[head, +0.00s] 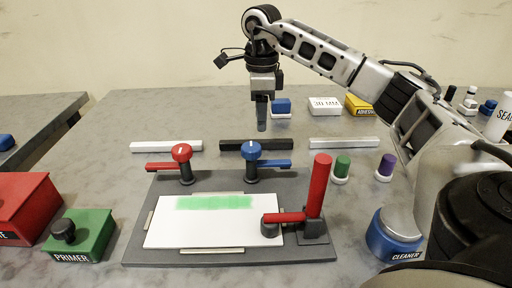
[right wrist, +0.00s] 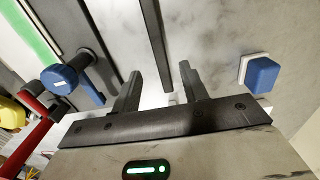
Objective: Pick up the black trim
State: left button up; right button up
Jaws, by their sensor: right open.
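The black trim (head: 256,145) is a long, thin dark bar lying flat on the grey table, behind the blue-knobbed clamp. My right gripper (head: 262,125) points down above the table, just behind and above the trim in the head view. In the right wrist view its two fingers (right wrist: 161,82) are apart with nothing held. The trim also shows there as a dark strip (right wrist: 154,42), its near end running towards the gap between the fingers. My left gripper is not in view.
White trims lie left (head: 167,146) and right (head: 344,143) of the black one. In front, a grey fixture (head: 140,240) carries a red-knobbed clamp (head: 181,153), a blue-knobbed clamp (head: 251,152) and a red upright lever (head: 319,186). A blue block (head: 281,106) stands behind the gripper.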

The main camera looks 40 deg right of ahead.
aim_at(263, 141)
jog(key=f, duration=0.6)
jog(key=shift+s+d+f, duration=0.2)
jog(key=shift+d, duration=0.05)
jog(key=shift+c, duration=0.3)
grip_shut()
